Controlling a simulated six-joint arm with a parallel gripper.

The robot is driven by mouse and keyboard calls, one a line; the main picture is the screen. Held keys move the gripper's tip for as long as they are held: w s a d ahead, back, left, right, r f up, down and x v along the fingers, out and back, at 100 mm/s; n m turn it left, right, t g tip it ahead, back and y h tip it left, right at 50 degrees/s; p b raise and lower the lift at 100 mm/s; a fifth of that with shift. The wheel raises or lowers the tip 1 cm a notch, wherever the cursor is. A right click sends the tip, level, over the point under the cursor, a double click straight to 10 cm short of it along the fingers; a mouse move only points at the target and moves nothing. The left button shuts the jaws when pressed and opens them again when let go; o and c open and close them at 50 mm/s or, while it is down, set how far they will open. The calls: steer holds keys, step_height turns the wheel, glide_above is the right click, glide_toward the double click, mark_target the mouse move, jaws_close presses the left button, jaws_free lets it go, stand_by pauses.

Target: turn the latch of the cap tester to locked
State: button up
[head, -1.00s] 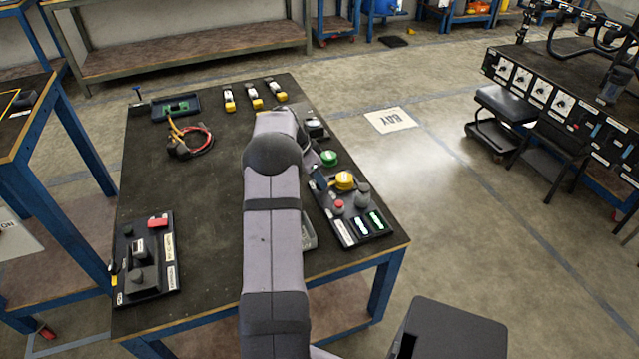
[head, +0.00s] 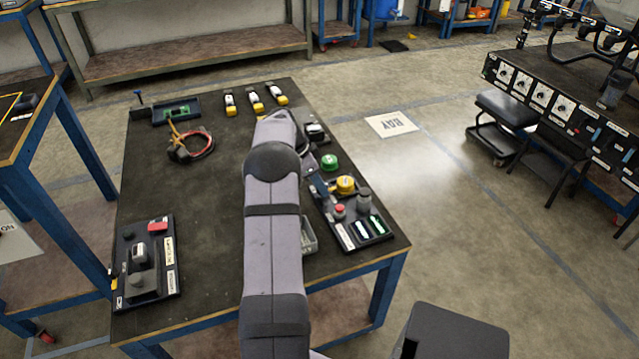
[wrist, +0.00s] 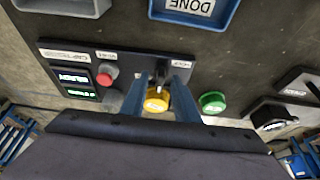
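The cap tester (head: 378,238) is a dark panel at the table's right edge. It carries a red button (wrist: 105,74), lit indicators (wrist: 80,93) and a label strip. A yellow cap (head: 345,184) sits on it and also shows in the wrist view (wrist: 156,101). The dark latch (wrist: 160,74) stands beside the cap, near a small white label. My gripper (wrist: 161,82) is open, with its blue fingers either side of the latch and close to the cap. Whether they touch the latch is unclear.
A green cap (head: 330,161) and a dark fixture (wrist: 270,114) stand beside the tester. A blue-rimmed tray marked DONE (wrist: 195,8) and a grey bin (head: 309,237) lie nearby. Another control panel (head: 170,284) is at the left. The table middle is mostly clear.

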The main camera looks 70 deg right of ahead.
steer(key=shift+r, duration=0.15)
steer(key=v, duration=0.7)
stand_by(0.6)
steer(key=w+a+n+t, duration=0.1)
steer(key=w+a+n, duration=0.35)
steer(key=a, duration=0.45)
steer(key=w+a+n+t+y, duration=0.1)
steer(key=w+a+n, duration=0.35)
steer(key=a, duration=0.55)
steer(key=w+a+n+t, duration=0.1)
steer(key=w+a+n, duration=0.35)
steer(key=a, duration=0.45)
steer(key=s+a+f+n+y, duration=0.1)
steer(key=s+a+n, duration=0.35)
steer(key=a, duration=0.45)
steer(key=s+a+f+n, duration=0.1)
steer(key=s+a+n, duration=0.35)
steer(key=a, duration=0.45)
steer(key=s+a+f+n+y, duration=0.1)
steer(key=s+a+n, duration=0.35)
steer(key=a, duration=0.35)
step_height(320, 180, up, 19)
steer(key=p, duration=1.9)
steer(key=shift+w+f, duration=0.2)
steer(key=shift+w, duration=0.25)
